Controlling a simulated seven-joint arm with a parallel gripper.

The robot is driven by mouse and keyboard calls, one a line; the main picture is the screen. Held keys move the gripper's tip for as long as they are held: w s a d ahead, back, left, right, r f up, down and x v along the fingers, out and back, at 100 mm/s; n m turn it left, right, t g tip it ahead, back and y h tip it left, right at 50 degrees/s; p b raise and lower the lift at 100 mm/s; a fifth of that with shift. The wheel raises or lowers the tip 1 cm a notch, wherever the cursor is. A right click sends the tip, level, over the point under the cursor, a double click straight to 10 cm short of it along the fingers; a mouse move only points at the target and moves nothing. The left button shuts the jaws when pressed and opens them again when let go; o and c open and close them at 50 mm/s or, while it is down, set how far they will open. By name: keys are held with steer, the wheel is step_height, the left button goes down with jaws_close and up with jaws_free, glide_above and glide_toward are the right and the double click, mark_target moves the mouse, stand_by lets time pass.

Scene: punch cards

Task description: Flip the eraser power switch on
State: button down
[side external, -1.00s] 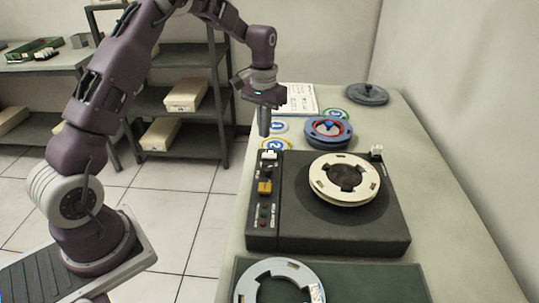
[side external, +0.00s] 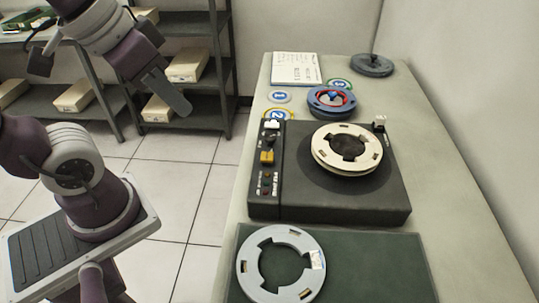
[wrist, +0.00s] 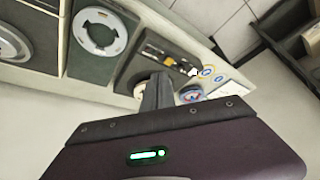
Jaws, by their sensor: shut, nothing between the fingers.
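The eraser (side external: 400,207) is a flat dark box on the bench, with a cream reel (side external: 322,158) on its round platter. Its control strip runs down the left side, with a white switch (side external: 271,125) at the far end, a dark knob and an orange control (side external: 267,157). I cannot tell which way any switch is set. The strip also shows in the wrist view (wrist: 172,58). My gripper (side external: 180,103) is shut and empty, raised to the left of the bench, well apart from the eraser. Its fingers show in the wrist view (wrist: 158,90).
A grey reel (side external: 246,266) lies on a dark green mat (side external: 385,270) nearer the camera. Behind the eraser are a blue reel (side external: 318,105), numbered discs (side external: 279,97), a notebook (side external: 297,68) and a dark round object (side external: 372,66). Shelves with boxes stand left.

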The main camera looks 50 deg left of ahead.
steer(key=shift+s+d+f, duration=0.1)
steer(key=shift+s+f, duration=0.15)
steer(key=shift+s, duration=0.3)
steer(key=shift+s+d+f, duration=0.1)
steer(key=shift+s+f, duration=0.15)
steer(key=shift+s, duration=0.3)
steer(key=w+a+r+n+g, duration=0.1)
steer(key=w+a+r+n, duration=0.1)
steer(key=w, duration=0.7)
steer(key=w+a+r+n+g, duration=0.1)
steer(key=w+a+n, duration=0.1)
steer(key=w, duration=0.6)
steer(key=w+a+f+n+g, duration=0.1)
steer(key=w+a+f+n, duration=0.1)
steer(key=w+a+f, duration=0.2)
steer(key=w+a+f+n+g, duration=0.2)
steer(key=w+a+f, duration=0.2)
steer(key=w+f, duration=0.4)
steer(key=w, duration=0.3)
steer(key=shift+w+n, duration=0.25)
steer(key=shift+n, duration=0.15)
